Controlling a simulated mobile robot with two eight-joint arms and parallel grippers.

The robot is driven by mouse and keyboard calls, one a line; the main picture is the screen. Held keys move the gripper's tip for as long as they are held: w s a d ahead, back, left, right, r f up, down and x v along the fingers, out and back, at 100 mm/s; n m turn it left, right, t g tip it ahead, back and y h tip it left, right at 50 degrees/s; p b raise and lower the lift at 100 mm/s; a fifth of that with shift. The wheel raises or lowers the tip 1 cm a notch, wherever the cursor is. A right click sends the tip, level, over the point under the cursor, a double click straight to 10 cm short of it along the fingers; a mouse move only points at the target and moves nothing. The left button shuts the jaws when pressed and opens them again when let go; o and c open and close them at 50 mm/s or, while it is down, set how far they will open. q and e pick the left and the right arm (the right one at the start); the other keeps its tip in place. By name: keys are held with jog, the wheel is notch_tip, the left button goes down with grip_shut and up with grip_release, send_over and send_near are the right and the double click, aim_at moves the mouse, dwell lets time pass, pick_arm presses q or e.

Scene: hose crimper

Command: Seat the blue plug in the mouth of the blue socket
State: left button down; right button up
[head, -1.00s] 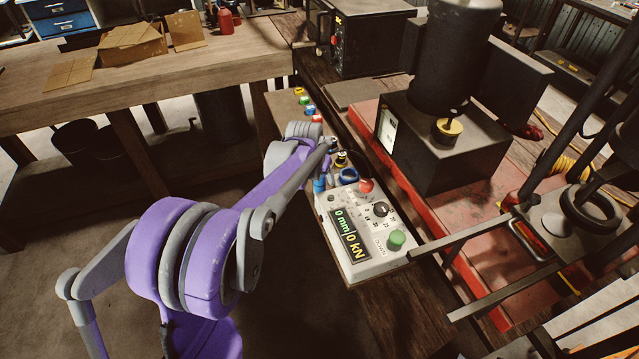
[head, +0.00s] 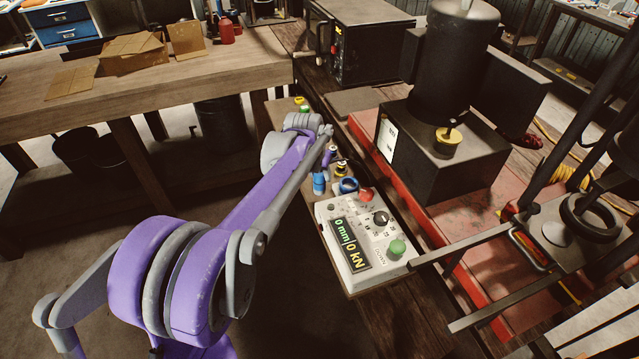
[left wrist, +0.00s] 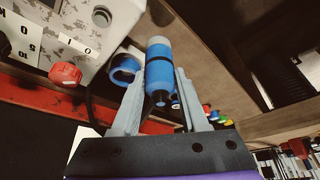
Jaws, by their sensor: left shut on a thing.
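The blue plug (left wrist: 160,75) is a blue cylinder with a grey end and a dark band. My left gripper (left wrist: 160,88) is shut on it, one finger on each side. In the head view the blue plug (head: 319,184) shows just left of the blue socket (head: 348,185), apart from it. The socket is a blue ring with a dark mouth, beside the control box; it also shows left of the plug in the left wrist view (left wrist: 125,69). My right gripper is not in view.
A control box (head: 358,240) with a display, a red knob (head: 366,195) and a green knob (head: 397,247) stands right in front of the socket. A yellow-and-black fitting (head: 341,168) sits close behind it. A red machine bed (head: 460,230) lies to the right.

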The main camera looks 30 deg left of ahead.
pick_arm(q)
notch_tip(320, 180, up, 5)
jog(key=shift+w+d+f, duration=0.1)
jog(key=shift+w+f, duration=0.05)
jog(key=w+d+r+b, duration=0.2)
jog(key=w+d+r, duration=0.1)
jog(key=w+d, duration=0.3)
jog(key=shift+m, duration=0.3)
jog(key=shift+w+a+f+b, duration=0.1)
jog(key=shift+f+b, duration=0.05)
jog(key=shift+f, duration=1.45)
jog(key=shift+w+d+f+b, duration=0.1)
jog(key=shift+w+f+b, duration=0.1)
jog(key=shift+f, duration=1.4)
jog(key=shift+w+a+f+b, duration=0.1)
jog(key=shift+f+b, duration=0.05)
jog(key=shift+f, duration=1.45)
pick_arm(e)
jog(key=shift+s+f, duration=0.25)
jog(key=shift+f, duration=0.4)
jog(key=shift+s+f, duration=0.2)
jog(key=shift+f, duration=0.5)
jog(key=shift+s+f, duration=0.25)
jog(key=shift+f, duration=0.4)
pick_arm(q)
jog(key=shift+f, duration=0.15)
jog(key=shift+c, duration=2.2)
grip_release()
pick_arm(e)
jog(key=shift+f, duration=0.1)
